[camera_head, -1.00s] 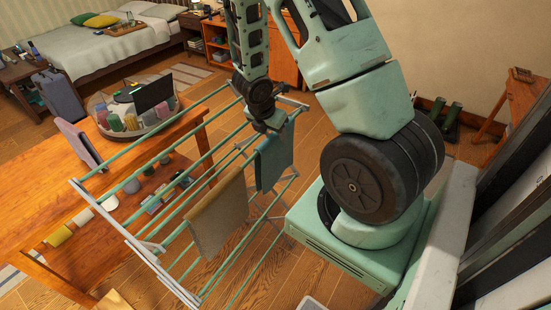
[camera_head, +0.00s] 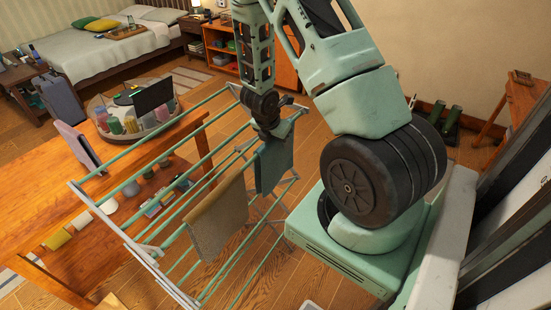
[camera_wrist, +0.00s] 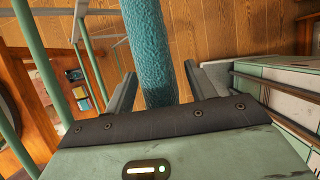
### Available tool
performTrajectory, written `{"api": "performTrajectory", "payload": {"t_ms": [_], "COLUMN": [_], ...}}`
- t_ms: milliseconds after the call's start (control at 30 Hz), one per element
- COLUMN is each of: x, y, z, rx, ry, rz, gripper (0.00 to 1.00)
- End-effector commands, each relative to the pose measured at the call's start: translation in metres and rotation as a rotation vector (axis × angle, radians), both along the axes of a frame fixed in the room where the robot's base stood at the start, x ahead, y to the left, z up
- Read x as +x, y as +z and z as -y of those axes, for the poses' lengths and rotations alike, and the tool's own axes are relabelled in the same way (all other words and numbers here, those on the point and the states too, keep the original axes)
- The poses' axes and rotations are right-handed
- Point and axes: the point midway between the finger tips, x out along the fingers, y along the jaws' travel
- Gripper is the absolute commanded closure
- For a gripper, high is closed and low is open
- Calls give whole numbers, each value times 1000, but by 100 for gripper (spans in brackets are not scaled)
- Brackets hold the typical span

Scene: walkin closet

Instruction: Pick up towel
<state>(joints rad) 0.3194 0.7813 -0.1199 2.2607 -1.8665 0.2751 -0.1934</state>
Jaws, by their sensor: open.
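A teal towel (camera_head: 274,168) hangs over a bar at the far end of a drying rack (camera_head: 144,262). A tan towel (camera_head: 218,220) hangs on the same rack, closer to the camera. My gripper (camera_head: 274,137) is at the top of the teal towel and hides part of its upper edge. In the wrist view the teal towel (camera_wrist: 150,45) runs edge-on between the two spread fingers of my gripper (camera_wrist: 160,88). The left finger is close beside the towel, and a gap shows on the right. The jaws are open.
Rack bars (camera_wrist: 45,75) run beside my gripper on the left in the wrist view. A wooden table (camera_head: 55,155) with a round tray (camera_head: 130,125) stands left of the rack. A bed (camera_head: 95,50) is at the back. Wooden floor (camera_head: 250,285) shows around the rack.

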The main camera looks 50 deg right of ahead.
Motion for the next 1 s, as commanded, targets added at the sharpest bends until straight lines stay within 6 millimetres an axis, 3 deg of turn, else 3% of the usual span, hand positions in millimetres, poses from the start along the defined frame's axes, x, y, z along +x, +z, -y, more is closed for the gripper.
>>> {"api": "performTrajectory", "payload": {"t_ms": [800, 867, 1000], "x": [0, 0, 0], "y": [-4, -4, -4], "z": [0, 0, 0], "rx": [0, 0, 0], "ry": [0, 0, 0], "rz": [0, 0, 0], "gripper": [45, 56, 95]}}
